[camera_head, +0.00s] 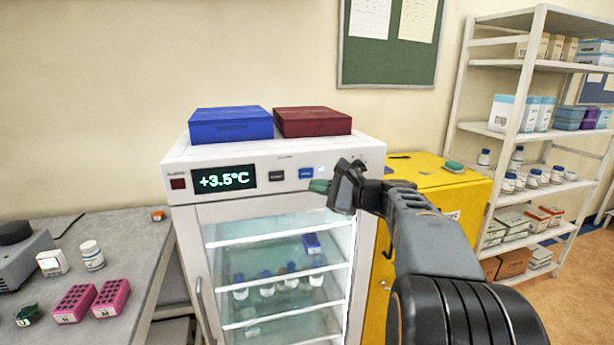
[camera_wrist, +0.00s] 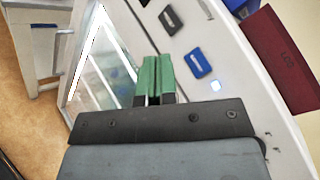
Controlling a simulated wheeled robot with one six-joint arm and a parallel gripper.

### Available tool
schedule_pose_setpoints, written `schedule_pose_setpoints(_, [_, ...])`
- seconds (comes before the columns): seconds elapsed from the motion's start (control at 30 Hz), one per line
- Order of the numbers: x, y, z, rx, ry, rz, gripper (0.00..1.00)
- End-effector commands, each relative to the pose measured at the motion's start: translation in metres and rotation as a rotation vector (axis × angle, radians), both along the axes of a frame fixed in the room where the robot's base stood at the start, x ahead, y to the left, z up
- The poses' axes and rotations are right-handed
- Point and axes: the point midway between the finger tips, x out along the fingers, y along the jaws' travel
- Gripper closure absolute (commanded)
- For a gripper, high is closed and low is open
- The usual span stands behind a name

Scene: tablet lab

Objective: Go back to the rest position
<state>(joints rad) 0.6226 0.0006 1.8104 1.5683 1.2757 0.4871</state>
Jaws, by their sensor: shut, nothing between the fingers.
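My gripper (camera_head: 319,187) is in front of the control panel of a white fridge (camera_head: 273,156), on its right side. Its green fingers (camera_wrist: 155,80) are together in the wrist view, with nothing between them. They are near the panel's dark button (camera_wrist: 170,19) and blue button (camera_wrist: 198,63); I cannot tell whether they touch the panel. The fridge display (camera_head: 224,179) reads +3.5°C. The glass door (camera_head: 280,270) looks shut, with several bottles and a blue item behind it. My arm reaches in from the lower right.
A blue box (camera_head: 231,124) and a dark red box (camera_head: 312,121) lie on the fridge. A yellow cabinet (camera_head: 440,190) stands right of it, and a stocked shelf rack (camera_head: 530,70) farther right. A grey bench (camera_head: 130,250) at left holds two pink racks (camera_head: 75,303) and bottles.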

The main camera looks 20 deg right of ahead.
Motion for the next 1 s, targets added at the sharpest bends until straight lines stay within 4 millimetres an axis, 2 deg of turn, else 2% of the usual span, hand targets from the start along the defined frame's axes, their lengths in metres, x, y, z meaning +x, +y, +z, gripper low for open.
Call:
schedule_pose_setpoints(0.33, [0.001,-0.001,0.0,-0.022,-0.014,-0.004,1.0])
schedule_pose_setpoints(0.37, [0.001,-0.002,-0.005,-0.061,-0.012,-0.009,1.0])
schedule_pose_setpoints(0.47, [-0.003,-0.005,-0.045,-0.213,0.061,0.0,1.0])
schedule_pose_setpoints(0.57, [-0.025,0.002,-0.096,-0.446,0.163,0.061,1.0])
schedule_pose_setpoints(0.6, [-0.037,0.01,-0.116,-0.556,0.2,0.112,1.0])
schedule_pose_setpoints(0.7, [-0.074,0.031,-0.16,-0.846,0.26,0.28,1.0])
schedule_pose_setpoints(0.83, [-0.123,0.052,-0.199,-1.211,0.267,0.537,1.0])
schedule_pose_setpoints(1.0, [-0.174,0.071,-0.224,-1.608,0.17,0.849,1.0])
